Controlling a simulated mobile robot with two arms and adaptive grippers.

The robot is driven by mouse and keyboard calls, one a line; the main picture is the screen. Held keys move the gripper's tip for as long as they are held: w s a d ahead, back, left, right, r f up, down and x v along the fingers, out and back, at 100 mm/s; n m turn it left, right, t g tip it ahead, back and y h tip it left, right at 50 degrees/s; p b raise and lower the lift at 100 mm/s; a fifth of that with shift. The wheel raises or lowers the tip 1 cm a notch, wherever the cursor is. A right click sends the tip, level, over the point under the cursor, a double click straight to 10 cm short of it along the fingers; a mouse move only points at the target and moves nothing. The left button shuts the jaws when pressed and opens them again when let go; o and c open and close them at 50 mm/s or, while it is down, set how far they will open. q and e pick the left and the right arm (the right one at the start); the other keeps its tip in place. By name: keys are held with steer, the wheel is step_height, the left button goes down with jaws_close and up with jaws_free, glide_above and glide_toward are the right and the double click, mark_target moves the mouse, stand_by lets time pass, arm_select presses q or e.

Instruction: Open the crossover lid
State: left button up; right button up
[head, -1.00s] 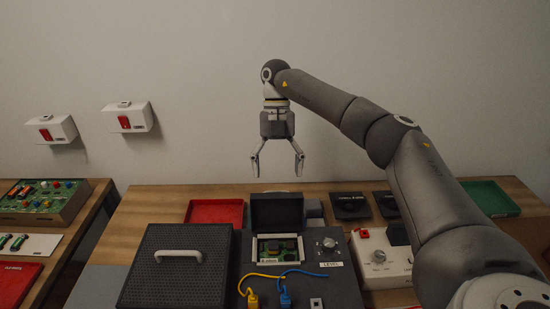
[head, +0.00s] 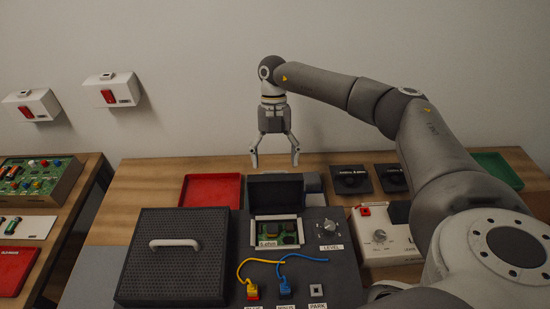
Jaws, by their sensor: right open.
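The crossover lid appears to be the dark flap (head: 275,190) standing raised at the back edge of a recess in the dark speaker unit (head: 345,280). Below it, a green circuit board (head: 277,232) shows in a pale frame, uncovered. My right gripper (head: 275,162) is open and empty, fingers pointing down. In the picture it appears just above the flap, apart from it; its exact distance in depth is hard to tell. My left gripper is not in view.
A black grille panel with a white handle (head: 174,243) lies left of the board. Yellow (head: 252,291) and blue (head: 285,287) plugs with cables sit in front, a knob (head: 328,228) to the right. A red tray (head: 211,190) is behind. My right arm covers the right side.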

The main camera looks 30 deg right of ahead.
steer(key=shift+x, duration=0.8)
steer(key=c, duration=1.1)
steer(key=shift+s+d, duration=0.1)
steer(key=shift+s, duration=0.2)
steer(key=c, duration=0.7)
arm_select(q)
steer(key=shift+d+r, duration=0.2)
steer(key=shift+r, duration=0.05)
arm_select(e)
steer(key=shift+w+f, duration=0.1)
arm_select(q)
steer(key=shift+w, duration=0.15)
